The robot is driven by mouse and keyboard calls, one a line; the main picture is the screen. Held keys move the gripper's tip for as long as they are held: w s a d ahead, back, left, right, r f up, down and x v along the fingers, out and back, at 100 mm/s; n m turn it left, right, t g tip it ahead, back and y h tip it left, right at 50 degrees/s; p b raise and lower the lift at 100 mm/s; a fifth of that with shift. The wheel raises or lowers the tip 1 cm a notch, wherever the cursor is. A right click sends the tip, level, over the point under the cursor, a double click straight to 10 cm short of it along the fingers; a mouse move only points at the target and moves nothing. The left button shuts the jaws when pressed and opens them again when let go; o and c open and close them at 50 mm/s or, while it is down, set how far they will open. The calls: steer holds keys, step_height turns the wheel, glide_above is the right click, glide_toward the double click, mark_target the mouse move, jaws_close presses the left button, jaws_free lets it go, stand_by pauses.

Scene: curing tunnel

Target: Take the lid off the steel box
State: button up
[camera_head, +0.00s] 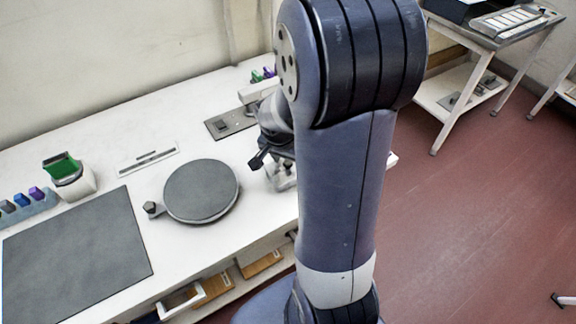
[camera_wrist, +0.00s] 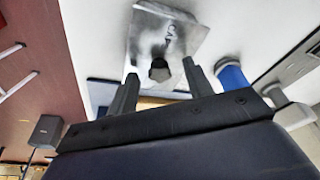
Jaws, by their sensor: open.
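The steel box (camera_wrist: 145,45) shows in the wrist view, shiny grey with dark lettering on its top. A dark knob (camera_wrist: 159,70) stands out from its lid. My gripper (camera_wrist: 162,84) is open, with one finger on each side of the knob's place in the picture. I cannot tell whether the fingers touch it. In the head view, my gripper (camera_head: 266,158) is low over the white bench, left of my arm. A small part of a shiny metal thing, likely the steel box, shows under it; my arm and gripper hide the rest.
The white bench (camera_head: 110,130) carries a round dark plate (camera_head: 202,190), a dark mat (camera_head: 75,255) and a white cup (camera_head: 70,180) with green things. A blue cylinder (camera_wrist: 232,76) stands beside the box. A side table (camera_head: 470,32) stands at the back right.

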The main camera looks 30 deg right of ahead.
steer(key=shift+c, duration=0.3)
jaws_close()
stand_by(0.3)
steer(key=shift+r, duration=0.1)
